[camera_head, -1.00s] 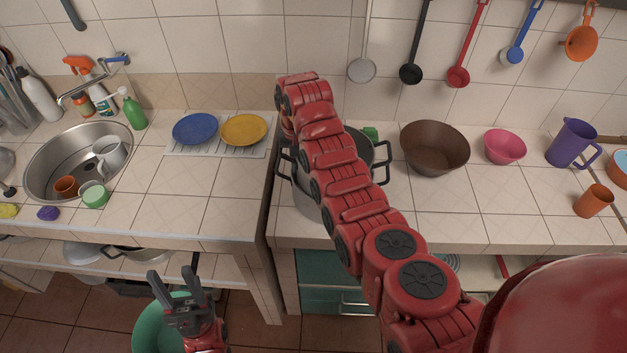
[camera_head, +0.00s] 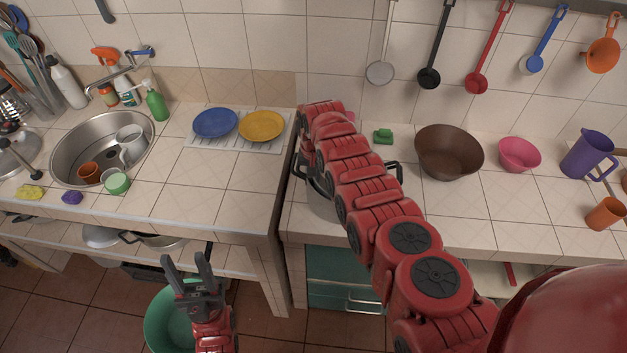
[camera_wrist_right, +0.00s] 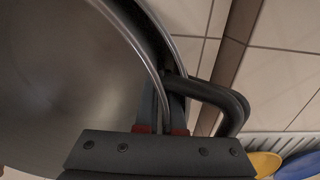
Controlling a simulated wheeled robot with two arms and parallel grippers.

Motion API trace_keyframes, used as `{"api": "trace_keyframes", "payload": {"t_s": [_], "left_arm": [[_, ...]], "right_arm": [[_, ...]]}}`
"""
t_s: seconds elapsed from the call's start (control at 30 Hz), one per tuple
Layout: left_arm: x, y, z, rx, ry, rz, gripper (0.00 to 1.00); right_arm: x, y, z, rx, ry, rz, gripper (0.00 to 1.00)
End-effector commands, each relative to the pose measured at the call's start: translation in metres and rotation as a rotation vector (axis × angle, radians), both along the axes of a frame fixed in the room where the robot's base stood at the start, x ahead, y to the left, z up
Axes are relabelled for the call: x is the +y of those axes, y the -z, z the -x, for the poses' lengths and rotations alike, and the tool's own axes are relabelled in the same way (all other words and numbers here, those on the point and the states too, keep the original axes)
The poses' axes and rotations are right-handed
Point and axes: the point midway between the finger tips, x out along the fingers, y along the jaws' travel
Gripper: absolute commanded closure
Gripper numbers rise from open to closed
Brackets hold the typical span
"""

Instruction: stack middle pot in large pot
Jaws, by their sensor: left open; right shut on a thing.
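The large pot (camera_head: 318,205), metal with black handles, stands on the right counter by its left edge, mostly hidden behind my right arm. In the right wrist view two curved metal rims show, one inside the other: the middle pot (camera_wrist_right: 60,80) appears to sit within the large pot's rim (camera_wrist_right: 180,40). How deep it sits cannot be told. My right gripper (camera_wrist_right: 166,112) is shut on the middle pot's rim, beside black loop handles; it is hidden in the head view. My left gripper (camera_head: 188,262) is open and empty, low in front of the left counter.
A brown bowl (camera_head: 449,155), a pink bowl (camera_head: 519,154) and a green sponge (camera_head: 383,136) stand right of or behind the pots. Blue (camera_head: 215,123) and yellow (camera_head: 262,126) plates lie on the left counter. A gap separates the counters. A green tub (camera_head: 165,325) is on the floor.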

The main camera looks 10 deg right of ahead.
Motion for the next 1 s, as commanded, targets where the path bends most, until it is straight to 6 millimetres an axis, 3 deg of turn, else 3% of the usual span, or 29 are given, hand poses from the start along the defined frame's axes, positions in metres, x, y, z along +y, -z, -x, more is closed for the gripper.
{"api": "trace_keyframes", "payload": {"t_s": [0.03,0.2,0.43,0.63,0.83,1.0], "left_arm": [[0.0,0.001,0.0,0.0,0.0,0.0,0.5],[0.0,0.002,0.0,0.0,0.0,0.0,0.5],[0.0,0.002,0.0,0.0,0.0,0.0,0.5],[0.0,0.003,0.0,0.0,0.0,0.0,0.5],[0.0,0.012,0.0,0.0,0.0,0.0,0.5],[0.0,0.027,0.0,0.0,0.0,0.0,0.5]], "right_arm": [[0.002,0.006,0.005,0.013,-0.002,-0.004,0.93],[0.003,0.007,0.005,0.015,-0.003,-0.004,0.66],[0.003,0.005,0.005,0.015,-0.004,-0.004,0.66],[0.002,-0.011,0.002,0.007,-0.003,-0.003,0.66],[0.001,-0.036,0.001,0.002,-0.001,-0.003,0.66],[0.001,-0.073,0.0,-0.003,0.0,-0.002,0.66]]}}
